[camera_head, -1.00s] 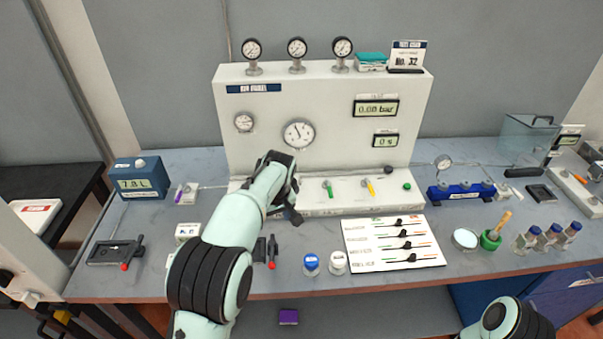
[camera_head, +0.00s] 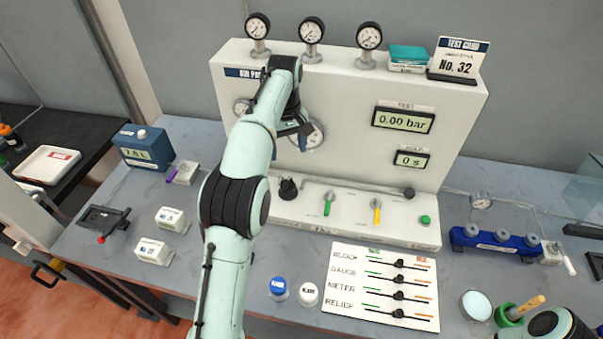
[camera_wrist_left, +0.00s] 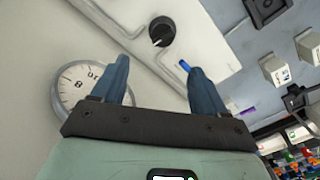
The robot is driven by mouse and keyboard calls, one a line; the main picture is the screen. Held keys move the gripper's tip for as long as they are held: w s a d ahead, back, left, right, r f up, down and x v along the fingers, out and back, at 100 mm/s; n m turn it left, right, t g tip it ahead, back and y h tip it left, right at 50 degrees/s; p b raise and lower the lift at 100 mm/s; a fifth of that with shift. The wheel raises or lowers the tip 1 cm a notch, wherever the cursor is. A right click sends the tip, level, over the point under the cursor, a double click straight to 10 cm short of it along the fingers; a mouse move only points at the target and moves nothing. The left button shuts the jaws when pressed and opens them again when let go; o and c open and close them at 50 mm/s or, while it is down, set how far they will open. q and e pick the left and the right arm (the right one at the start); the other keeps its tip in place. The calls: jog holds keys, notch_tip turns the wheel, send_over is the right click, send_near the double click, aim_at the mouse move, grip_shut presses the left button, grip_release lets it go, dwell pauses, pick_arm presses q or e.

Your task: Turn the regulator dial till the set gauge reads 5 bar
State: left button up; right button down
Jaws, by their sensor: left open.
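The regulator dial, a black knob (camera_head: 288,189), sits on the white panel's base ledge, left of the green and yellow valve levers. It also shows at the top of the left wrist view (camera_wrist_left: 161,31) with a white pointer mark. A larger round gauge (camera_head: 318,137) and a smaller one (camera_head: 241,107) are on the panel face, both partly hidden by my left arm.
Three small gauges (camera_head: 312,31) stand on the panel top. A display (camera_head: 403,120) reads 0.00 bar, another (camera_head: 411,159) 0 s. Blue and white capped vials (camera_head: 278,288) and a slider board (camera_head: 345,315) lie in front. White blocks (camera_head: 153,251) are at left.

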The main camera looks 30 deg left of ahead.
aim_at(287, 182)
pick_arm(q)
jog(key=f, duration=0.4)
jog(key=f+b, duration=0.1)
jog(key=f, duration=0.3)
jog(key=s+f, duration=0.1)
jog(key=f, duration=0.3)
jog(key=shift+a+f+b, duration=0.1)
jog(key=shift+a+b, duration=0.05)
jog(key=shift+b, duration=0.25)
jog(key=shift+w+f, duration=0.2)
jog(key=shift+f, duration=0.3)
pick_arm(e)
jog(key=s+f, duration=0.2)
jog(key=s, duration=0.1)
jog(key=shift+s+a+f, duration=0.1)
jog(key=shift+s+f, duration=0.05)
jog(key=shift+f, duration=0.1)
